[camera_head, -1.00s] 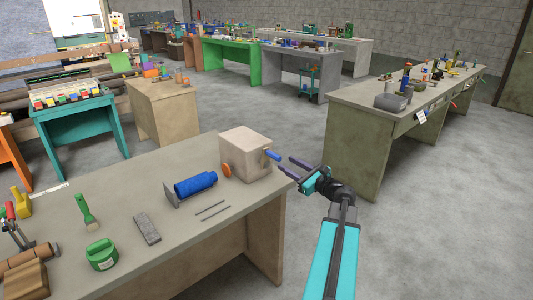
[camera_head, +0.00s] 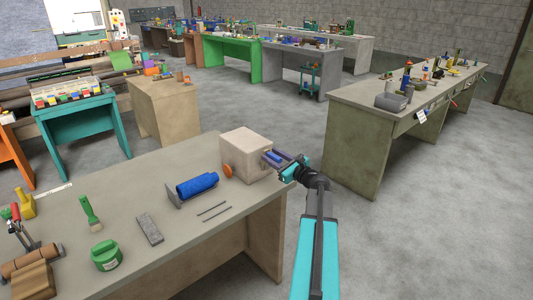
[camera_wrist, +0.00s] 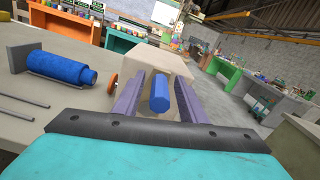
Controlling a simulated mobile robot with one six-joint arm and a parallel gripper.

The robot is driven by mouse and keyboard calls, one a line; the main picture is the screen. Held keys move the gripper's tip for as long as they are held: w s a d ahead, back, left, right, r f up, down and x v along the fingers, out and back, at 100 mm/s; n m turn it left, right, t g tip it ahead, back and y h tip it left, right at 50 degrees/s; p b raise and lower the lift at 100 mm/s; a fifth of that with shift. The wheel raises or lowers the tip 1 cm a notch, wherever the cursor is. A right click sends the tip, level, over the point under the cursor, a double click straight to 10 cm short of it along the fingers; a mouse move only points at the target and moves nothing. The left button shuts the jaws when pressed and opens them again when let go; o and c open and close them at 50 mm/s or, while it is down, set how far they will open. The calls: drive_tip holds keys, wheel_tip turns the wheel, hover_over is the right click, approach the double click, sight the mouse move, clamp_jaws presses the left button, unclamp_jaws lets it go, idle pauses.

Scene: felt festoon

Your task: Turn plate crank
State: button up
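A beige box-shaped machine (camera_head: 246,152) stands at the right end of the near table, with an orange disc (camera_head: 227,170) on its left side. Its blue crank handle (camera_wrist: 159,93) sticks out toward me in the wrist view. My gripper (camera_head: 273,159) is at the box's right side. Its two purple fingers stand on either side of the blue handle, with a visible gap to each finger in the wrist view. The gripper is open around the handle. The crank's arm behind the handle is mostly hidden.
A blue cylinder on a grey bracket (camera_head: 197,186) and two thin rods (camera_head: 214,211) lie left of the box. A grey block (camera_head: 150,229), green brush (camera_head: 90,213) and green tin (camera_head: 106,255) are further left.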

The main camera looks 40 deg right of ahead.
sight(267, 153)
drive_tip(key=shift+w+d+p, duration=0.1)
drive_tip(key=shift+w+p, duration=0.25)
drive_tip(key=shift+w, duration=1.25)
clamp_jaws()
drive_tip(key=shift+s+a, duration=0.15)
drive_tip(key=shift+a, duration=0.2)
drive_tip(key=shift+d+f, duration=0.15)
drive_tip(key=shift+d, duration=0.1)
